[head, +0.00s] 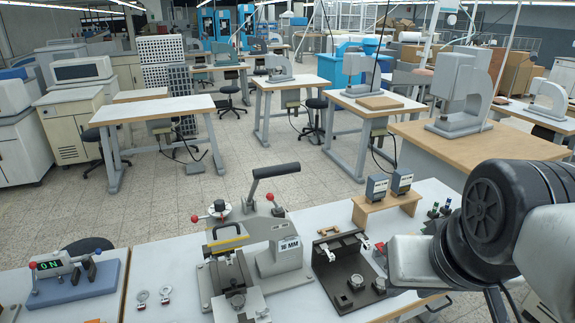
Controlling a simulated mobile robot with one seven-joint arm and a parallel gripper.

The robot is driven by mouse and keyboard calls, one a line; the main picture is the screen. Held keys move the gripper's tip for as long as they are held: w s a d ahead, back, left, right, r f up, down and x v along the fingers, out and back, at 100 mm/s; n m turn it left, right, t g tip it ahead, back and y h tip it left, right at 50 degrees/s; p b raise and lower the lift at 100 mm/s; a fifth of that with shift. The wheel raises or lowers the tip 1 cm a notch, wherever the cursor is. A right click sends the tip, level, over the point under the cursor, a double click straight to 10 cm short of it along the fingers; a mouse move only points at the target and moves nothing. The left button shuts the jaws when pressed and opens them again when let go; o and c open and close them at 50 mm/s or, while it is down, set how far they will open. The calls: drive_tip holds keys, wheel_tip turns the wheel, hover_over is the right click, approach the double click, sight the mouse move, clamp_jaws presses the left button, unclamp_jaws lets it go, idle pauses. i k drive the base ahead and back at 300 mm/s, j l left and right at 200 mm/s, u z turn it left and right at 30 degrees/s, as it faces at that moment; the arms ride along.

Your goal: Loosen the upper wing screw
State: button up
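I cannot make out for certain which part is the upper wing screw. The grey foil stamping press (272,228) stands at the middle of the near table, with a black lever and red-tipped handles. Small round knobs sit on its lower front, one of them a dark knob (237,301). Right of it lies a dark fixture plate (335,268) with a round grey knob (356,281) and small light fittings along its upper edge. My gripper (378,262) is at the right edge of this fixture. Its fingers are small and partly hidden, so its opening and any contact are unclear.
A wooden stand (387,206) with two dark blocks stands behind the fixture. A blue-based device (75,282) reading "0N" is at the left. Two small ring-shaped pieces (153,297) lie on the white table between it and the press. My arm fills the lower right.

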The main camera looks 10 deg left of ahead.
sight(211, 259)
drive_tip(key=u, duration=1.25)
drive_tip(key=j+z, duration=0.1)
drive_tip(key=z, duration=1.05)
drive_tip(key=j+u, duration=0.4)
drive_tip(key=i+j+u, duration=0.2)
drive_tip(key=u, duration=0.15)
drive_tip(key=k+j+u, duration=0.1)
drive_tip(key=j+u, duration=0.15)
drive_tip(key=j, duration=0.4)
drive_tip(key=j+u, duration=0.2)
drive_tip(key=j, duration=0.4)
